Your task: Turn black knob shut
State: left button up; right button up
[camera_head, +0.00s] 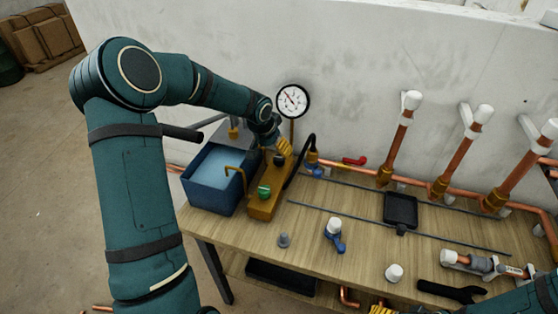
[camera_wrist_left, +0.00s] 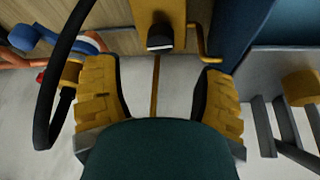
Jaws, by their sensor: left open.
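The black knob (camera_head: 279,160) sits on top of a yellow pump block (camera_head: 259,208) beside the blue water tank. My left gripper (camera_head: 283,147) is just above and behind the knob and partly hides that end of the block. In the left wrist view the black knob (camera_wrist_left: 160,37) with a pale face is ahead of the open, empty left gripper (camera_wrist_left: 158,72), roughly centred between its yellow fingers and apart from them. A green knob (camera_head: 264,192) is on the nearer end of the block. Of my right gripper, only a yellow bit (camera_head: 380,310) shows at the bottom edge.
A pressure gauge (camera_head: 292,101) stands behind the block, and a black hose (camera_head: 297,160) arcs on its right; the hose (camera_wrist_left: 60,70) passes close to a finger. The blue tank (camera_head: 209,187) is on the left. Copper pipes (camera_head: 398,145) rise along the wall.

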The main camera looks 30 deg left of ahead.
aim_at(279, 158)
pick_arm(q)
jog(key=b+x, duration=0.1)
jog(key=x, duration=0.7)
jog(key=shift+f, duration=0.15)
jog(key=c, duration=1.2)
